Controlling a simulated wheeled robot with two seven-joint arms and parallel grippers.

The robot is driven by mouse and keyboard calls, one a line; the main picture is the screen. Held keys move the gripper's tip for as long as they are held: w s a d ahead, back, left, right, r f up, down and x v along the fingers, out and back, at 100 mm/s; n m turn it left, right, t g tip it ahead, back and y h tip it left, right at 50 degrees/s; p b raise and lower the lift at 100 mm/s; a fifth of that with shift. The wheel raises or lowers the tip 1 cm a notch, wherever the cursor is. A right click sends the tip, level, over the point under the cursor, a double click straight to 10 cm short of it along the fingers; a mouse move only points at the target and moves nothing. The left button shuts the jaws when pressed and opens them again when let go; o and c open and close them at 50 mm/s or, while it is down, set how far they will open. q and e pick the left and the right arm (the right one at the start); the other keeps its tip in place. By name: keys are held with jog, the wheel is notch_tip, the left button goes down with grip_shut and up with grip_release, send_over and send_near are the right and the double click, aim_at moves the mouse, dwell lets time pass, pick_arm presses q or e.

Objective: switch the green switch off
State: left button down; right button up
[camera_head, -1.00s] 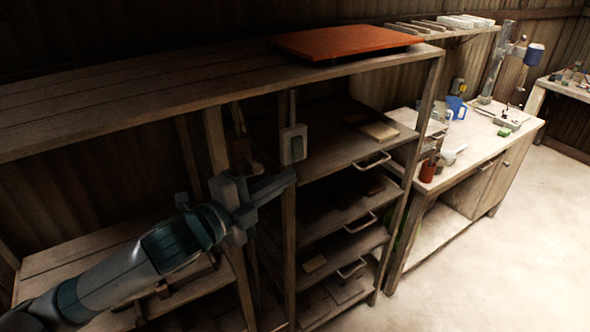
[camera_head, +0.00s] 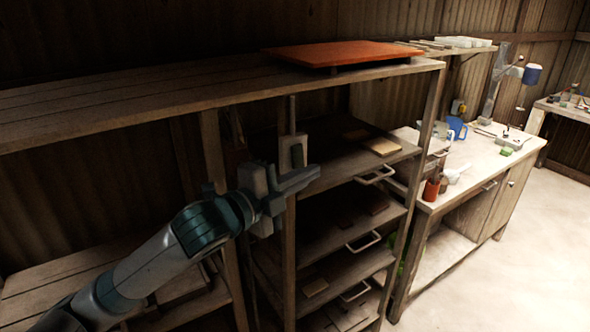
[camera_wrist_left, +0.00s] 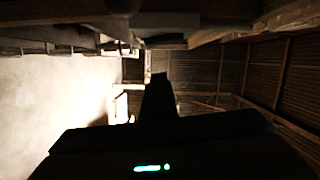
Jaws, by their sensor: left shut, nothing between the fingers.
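A pale switch box (camera_head: 292,146) is fixed to the front post of the shelf rack, with a thin conduit running up from it. Its green part cannot be made out at this size, nor whether it is on or off. My left gripper (camera_head: 310,176) is shut and empty, at the lower part of the box and covering some of it. Whether it touches the switch I cannot tell. In the left wrist view the gripper (camera_wrist_left: 158,95) is a dark shape, and the switch is not recognisable there. My right gripper is out of view.
A wooden top shelf (camera_head: 150,98) with an orange-red board (camera_head: 340,53) runs above the gripper. Shelves with pull handles (camera_head: 375,175) lie right of the post. A workbench (camera_head: 480,180) with a red cup (camera_head: 431,189) and drill stand is farther right, beside open floor.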

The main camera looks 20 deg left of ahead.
aim_at(298, 157)
pick_arm(q)
jog(key=w+a, duration=0.1)
jog(key=w+a+p, duration=0.1)
jog(key=a, duration=0.1)
jog(key=shift+a+f, duration=0.1)
jog(key=shift+f, duration=0.25)
jog(key=shift+w, duration=0.1)
jog(key=shift+w+a+f+m, duration=0.1)
jog(key=shift+a+m, duration=0.1)
jog(key=shift+m, duration=0.3)
jog(key=shift+d+f, duration=0.1)
